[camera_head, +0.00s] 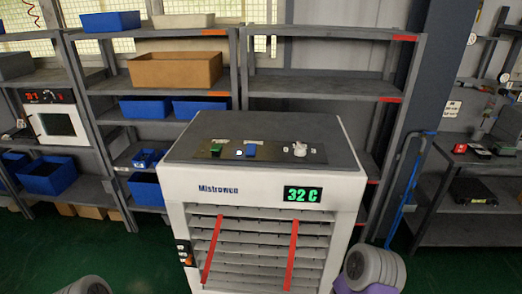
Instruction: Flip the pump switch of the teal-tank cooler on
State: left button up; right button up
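A white and grey cooler (262,188) stands in front of me, labelled "Mistrowen", with a green "32 C" display (303,195). Its dark top panel (256,152) carries a green switch (215,150), a blue switch (251,150) and a white knob (299,149). Letters by them are too small to read surely. A small black control box (184,253) with an orange part sits on its left front edge. No teal tank shows; the cooler's lower part is cut off. Neither gripper is in view; only rounded grey parts of my arms show at the bottom corners.
Two red ribbons (290,255) hang over the front louvres. Metal shelves (318,85) with blue bins (48,175) and a brown box (175,69) stand behind. A grey bench (460,230) is at right, with a blue tube (405,190) beside it. Green floor (125,260) is clear at left.

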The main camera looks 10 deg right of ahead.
aim_at(216, 147)
jog(key=z, duration=1.6)
jog(key=k, duration=0.9)
jog(key=u, duration=0.65)
jog(key=i, duration=0.5)
jog(key=u, duration=0.05)
